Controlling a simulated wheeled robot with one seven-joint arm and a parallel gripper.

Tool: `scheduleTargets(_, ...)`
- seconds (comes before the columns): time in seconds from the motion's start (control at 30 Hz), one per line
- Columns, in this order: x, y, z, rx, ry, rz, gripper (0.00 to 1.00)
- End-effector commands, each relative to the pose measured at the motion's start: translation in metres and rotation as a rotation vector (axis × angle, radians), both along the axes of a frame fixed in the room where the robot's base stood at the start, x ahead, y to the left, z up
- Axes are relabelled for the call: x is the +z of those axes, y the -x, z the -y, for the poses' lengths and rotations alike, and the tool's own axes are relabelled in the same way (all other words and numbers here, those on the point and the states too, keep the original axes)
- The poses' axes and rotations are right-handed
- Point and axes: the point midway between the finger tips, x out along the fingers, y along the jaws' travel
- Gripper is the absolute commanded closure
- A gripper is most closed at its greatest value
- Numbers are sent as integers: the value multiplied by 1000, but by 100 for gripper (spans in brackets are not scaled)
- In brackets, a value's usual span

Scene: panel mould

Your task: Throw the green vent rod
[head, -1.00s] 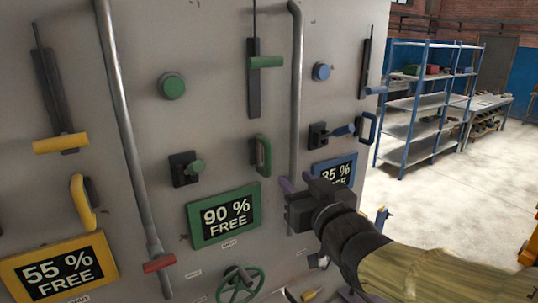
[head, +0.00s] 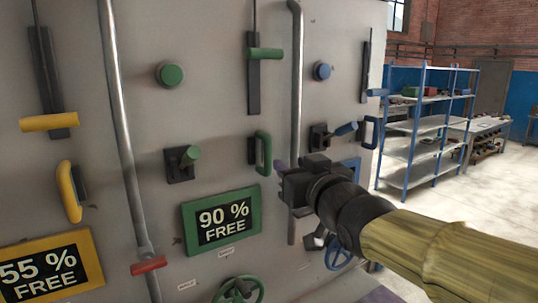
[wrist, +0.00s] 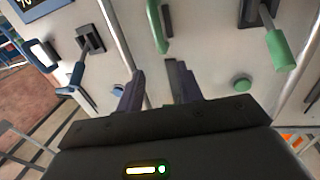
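On the grey panel, a green bar handle (head: 265,53) sits across a dark upright slot with a thin rod rising above it. Below left, a short green lever (head: 192,155) stands out from a black square plate; it also shows in the wrist view (wrist: 281,48). I cannot tell for sure which of these is the vent rod. My gripper (head: 283,177) is open and empty, below the slot handle and right of the lever. Its fingers (wrist: 158,86) stand apart, touching nothing visible.
A green loop handle (head: 264,155) is close to my gripper, with a vertical pipe (head: 296,90) beside it. A green button (head: 170,74), a 90 % sign (head: 221,220) and blue controls (head: 345,129) surround it. Blue shelves (head: 425,125) stand right, beyond open floor.

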Motion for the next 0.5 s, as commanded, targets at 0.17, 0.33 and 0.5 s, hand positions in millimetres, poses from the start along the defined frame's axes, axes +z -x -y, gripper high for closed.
scheduleTargets(0.17,3,-22,-10,0,3,-3,63)
scheduleTargets(0.33,4,-43,-18,-1,4,-3,63)
scheduleTargets(0.5,5,-63,-27,-1,5,-1,63)
